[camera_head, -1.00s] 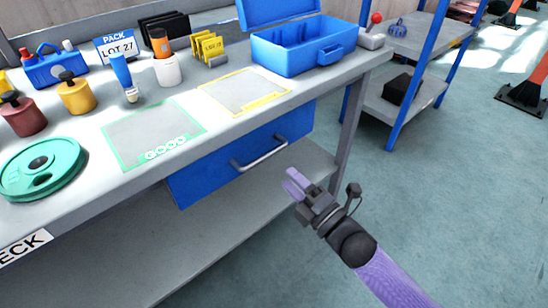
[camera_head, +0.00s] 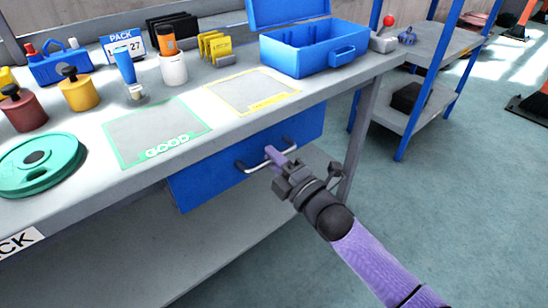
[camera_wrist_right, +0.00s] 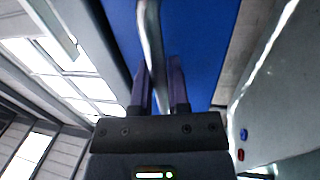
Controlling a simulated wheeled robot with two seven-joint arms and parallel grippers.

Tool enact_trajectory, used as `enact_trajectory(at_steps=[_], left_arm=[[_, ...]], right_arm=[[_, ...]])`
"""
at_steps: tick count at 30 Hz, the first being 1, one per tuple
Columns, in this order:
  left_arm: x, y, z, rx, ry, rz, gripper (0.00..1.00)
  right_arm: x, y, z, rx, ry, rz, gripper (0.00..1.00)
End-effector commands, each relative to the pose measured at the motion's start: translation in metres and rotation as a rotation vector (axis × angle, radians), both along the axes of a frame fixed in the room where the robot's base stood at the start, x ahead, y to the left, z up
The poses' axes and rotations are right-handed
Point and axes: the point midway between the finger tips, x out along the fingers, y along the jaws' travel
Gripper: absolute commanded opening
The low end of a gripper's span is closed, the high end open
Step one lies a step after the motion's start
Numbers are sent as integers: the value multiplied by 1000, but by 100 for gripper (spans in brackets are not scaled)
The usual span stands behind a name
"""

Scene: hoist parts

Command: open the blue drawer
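The blue drawer (camera_head: 215,171) hangs under the workbench top, and its front appears closed under the bench edge. Its silver bar handle (camera_head: 245,168) runs across the front. My right gripper (camera_head: 274,155) is at the right part of the handle and hides some of it. In the right wrist view the drawer front (camera_wrist_right: 205,45) fills the upper middle. There the handle (camera_wrist_right: 152,40) runs down between the two purple fingers (camera_wrist_right: 161,88), closer to the left one, with a gap at the right one. The fingers are apart. My left gripper is not in view.
The workbench top (camera_head: 75,215) holds a teal disc (camera_head: 38,165), weights, a white cup (camera_head: 173,70) and an open blue toolbox (camera_head: 313,50). A bench leg (camera_head: 357,140) stands right of the drawer. A lower shelf (camera_head: 190,250) lies below.

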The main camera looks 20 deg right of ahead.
Motion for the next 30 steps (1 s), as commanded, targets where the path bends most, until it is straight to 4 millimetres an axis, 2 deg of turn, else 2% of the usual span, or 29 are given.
enact_trajectory(at_steps=[15, 30], left_arm=[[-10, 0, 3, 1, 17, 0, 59], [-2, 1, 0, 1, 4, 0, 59]], right_arm=[[0, 0, -1, 1, 1, 0, 0], [0, 0, -1, 0, 2, 0, 0]])
